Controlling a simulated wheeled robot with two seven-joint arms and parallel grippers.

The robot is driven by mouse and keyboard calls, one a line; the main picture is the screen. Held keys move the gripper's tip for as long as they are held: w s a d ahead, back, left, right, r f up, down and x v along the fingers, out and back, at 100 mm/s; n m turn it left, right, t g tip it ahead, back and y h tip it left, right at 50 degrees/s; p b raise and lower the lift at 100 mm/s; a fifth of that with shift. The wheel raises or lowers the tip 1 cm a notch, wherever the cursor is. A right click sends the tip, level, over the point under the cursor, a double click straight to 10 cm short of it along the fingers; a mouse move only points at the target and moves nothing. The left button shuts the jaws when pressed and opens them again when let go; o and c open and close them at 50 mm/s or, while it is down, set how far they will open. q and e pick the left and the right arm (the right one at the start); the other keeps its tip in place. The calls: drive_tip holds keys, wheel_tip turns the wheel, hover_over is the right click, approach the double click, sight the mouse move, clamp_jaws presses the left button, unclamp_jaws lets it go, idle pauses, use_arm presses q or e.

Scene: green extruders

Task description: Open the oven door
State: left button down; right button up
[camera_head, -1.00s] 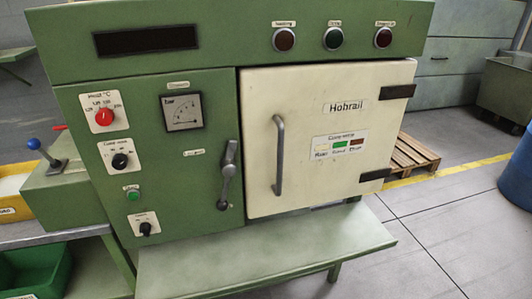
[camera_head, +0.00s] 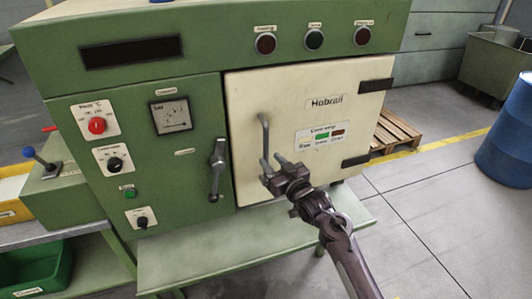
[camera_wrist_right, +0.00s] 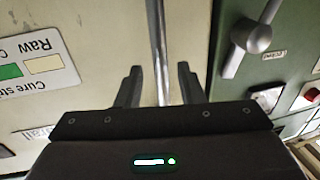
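The oven door (camera_head: 285,95) is a cream panel on the green machine, hinged on its right side. It looks closed, flush in its frame. Its upright metal handle (camera_head: 264,132) is near the left edge, its lower part partly hidden by my right gripper (camera_head: 272,162). In the right wrist view, the handle bar (camera_wrist_right: 157,45) runs between the two separated fingers of the right gripper (camera_wrist_right: 159,72), with gaps on both sides. A grey latch lever (camera_head: 216,170) hangs left of the door and also shows in the wrist view (camera_wrist_right: 252,36). My left gripper is not in view.
A green shelf (camera_head: 190,260) juts out below the door. A control panel with a red knob (camera_head: 96,125) is at left. A wooden pallet (camera_head: 395,130) and a blue drum (camera_head: 505,140) stand at right. The floor right of the machine is open.

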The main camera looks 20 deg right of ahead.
sight(267, 157)
drive_tip(key=shift+x, duration=1.95)
drive_tip(key=shift+c, duration=0.2)
clamp_jaws()
drive_tip(key=shift+p, duration=0.3)
